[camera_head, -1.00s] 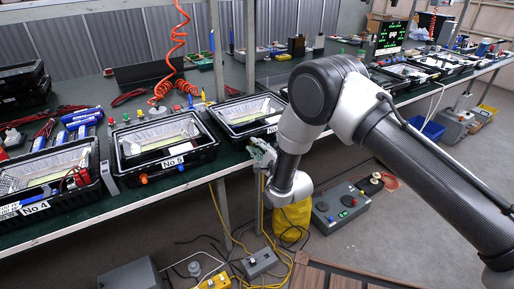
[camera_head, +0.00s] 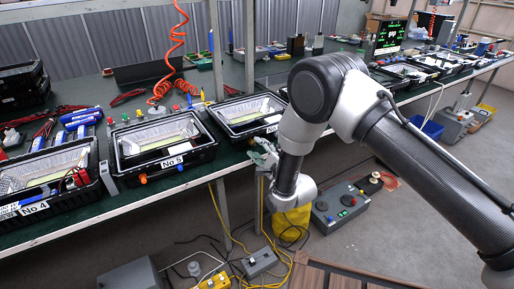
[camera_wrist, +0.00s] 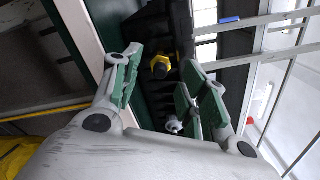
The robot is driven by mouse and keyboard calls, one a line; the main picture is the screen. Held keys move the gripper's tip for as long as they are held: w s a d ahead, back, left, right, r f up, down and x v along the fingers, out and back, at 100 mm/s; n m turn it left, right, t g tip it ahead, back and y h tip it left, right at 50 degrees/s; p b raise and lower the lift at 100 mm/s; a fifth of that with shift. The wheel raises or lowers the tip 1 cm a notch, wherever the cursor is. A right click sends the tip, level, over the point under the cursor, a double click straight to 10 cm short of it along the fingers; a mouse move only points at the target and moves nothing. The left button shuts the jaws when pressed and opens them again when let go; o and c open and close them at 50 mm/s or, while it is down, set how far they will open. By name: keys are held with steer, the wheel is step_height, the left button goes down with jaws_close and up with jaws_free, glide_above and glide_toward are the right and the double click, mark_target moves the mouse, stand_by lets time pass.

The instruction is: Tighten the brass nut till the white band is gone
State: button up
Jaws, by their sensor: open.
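My gripper (camera_wrist: 163,88) is open, with green pads on both fingers. In the wrist view a yellow, brass-looking nut (camera_wrist: 160,67) sits on the dark wall of a black housing, between and beyond the fingers, and no finger touches it. A smaller silvery fitting (camera_wrist: 173,125) shows lower down, near the right finger. I cannot make out a white band on the nut. In the head view my gripper (camera_head: 263,158) is at the table's front edge, by the housing (camera_head: 243,133) right of No 5.
The No 5 housing (camera_head: 122,167) and No 4 housing (camera_head: 97,185) stand to the left on the green table. A grey control box (camera_head: 338,208), yellow bin (camera_head: 291,224) and loose cables lie on the floor below. A table leg (camera_head: 221,204) stands left of my gripper.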

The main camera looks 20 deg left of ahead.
steer(key=v, duration=1)
